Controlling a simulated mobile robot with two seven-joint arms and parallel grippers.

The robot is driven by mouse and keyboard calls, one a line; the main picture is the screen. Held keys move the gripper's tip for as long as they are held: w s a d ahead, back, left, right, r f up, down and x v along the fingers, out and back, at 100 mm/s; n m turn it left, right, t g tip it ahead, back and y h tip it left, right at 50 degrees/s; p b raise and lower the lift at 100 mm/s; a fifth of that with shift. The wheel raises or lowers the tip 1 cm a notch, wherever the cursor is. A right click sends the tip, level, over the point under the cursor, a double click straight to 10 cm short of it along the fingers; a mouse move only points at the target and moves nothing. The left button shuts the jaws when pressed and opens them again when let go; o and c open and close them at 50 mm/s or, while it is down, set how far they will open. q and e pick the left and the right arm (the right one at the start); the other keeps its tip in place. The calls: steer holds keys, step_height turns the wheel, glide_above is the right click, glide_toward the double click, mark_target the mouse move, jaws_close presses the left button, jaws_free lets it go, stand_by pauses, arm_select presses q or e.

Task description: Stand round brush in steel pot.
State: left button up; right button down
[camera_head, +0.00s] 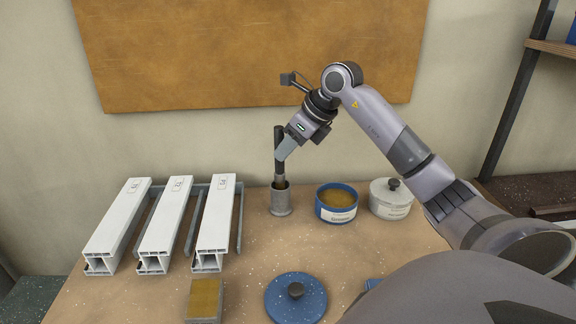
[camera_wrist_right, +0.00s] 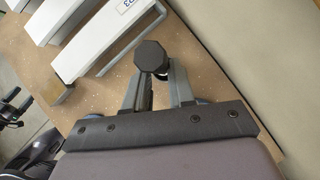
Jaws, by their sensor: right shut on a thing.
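The round brush (camera_head: 279,145) is a dark upright stick at the back of the bench. Its lower end is in the mouth of the steel pot (camera_head: 281,203), a small grey cylinder. My right gripper (camera_head: 281,154) is shut on the brush's handle above the pot. In the right wrist view the brush's dark, many-sided top (camera_wrist_right: 151,56) shows between the gripper's fingers (camera_wrist_right: 158,88). Whether the brush touches the pot's bottom is hidden. My left gripper is not in view.
A blue tub (camera_head: 322,211) with brownish contents and a lidded white tub (camera_head: 391,212) stand right of the pot. White profiles (camera_head: 167,222) lie on the left. A blue lid (camera_head: 296,311) and a yellow-topped block (camera_head: 205,300) lie in front.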

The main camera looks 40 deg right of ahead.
steer(key=shift+f, duration=2.2)
steer(key=shift+f, duration=0.2)
steer(key=c, duration=0.9)
jaws_free()
steer(key=shift+c, duration=0.2)
steer(key=shift+r, duration=0.1)
steer(key=b+v, duration=0.1)
steer(key=v, duration=1.1)
